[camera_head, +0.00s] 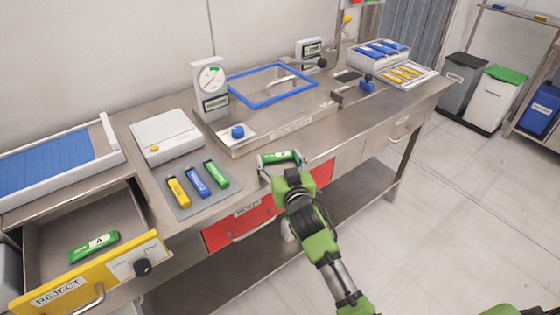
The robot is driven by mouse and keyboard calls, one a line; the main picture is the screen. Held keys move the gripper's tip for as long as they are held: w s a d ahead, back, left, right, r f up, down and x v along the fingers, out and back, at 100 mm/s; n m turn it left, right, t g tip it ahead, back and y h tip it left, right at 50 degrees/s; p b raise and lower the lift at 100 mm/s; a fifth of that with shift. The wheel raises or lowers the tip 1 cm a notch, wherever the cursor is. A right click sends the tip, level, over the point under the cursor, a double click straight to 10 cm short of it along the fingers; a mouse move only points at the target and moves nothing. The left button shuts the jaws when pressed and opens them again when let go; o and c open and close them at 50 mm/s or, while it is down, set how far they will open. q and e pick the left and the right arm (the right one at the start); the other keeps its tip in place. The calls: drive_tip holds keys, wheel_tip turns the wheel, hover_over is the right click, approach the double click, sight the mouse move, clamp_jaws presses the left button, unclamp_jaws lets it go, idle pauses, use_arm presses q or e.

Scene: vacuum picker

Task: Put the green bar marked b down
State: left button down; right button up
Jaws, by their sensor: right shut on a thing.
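My right gripper (283,164) is shut on a green bar (279,157) with a white label. The label's letter is too small to read for sure. The gripper holds the bar near the front edge of the steel bench, right of the grey mat; I cannot tell whether the bar touches the bench. On the grey mat (180,211) lie a yellow bar (178,191), a blue bar (197,181) and another green bar (216,174). A green bar marked A (94,246) lies in the open drawer marked REJECT (55,292). My left gripper is not in view.
A white scale-like box (165,137) stands behind the mat. A blue-framed chamber (272,85) and a dial gauge (210,85) stand at the back. Trays of blue and yellow packs (405,75) are at the right end. A red drawer (240,226) is below the front edge.

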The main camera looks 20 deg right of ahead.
drive_tip(key=shift+s+a, duration=0.1)
drive_tip(key=shift+s, duration=0.05)
drive_tip(key=o, duration=1)
drive_tip(key=shift+f, duration=0.1)
drive_tip(key=shift+o, duration=0.2)
drive_tip(key=shift+r, duration=0.2)
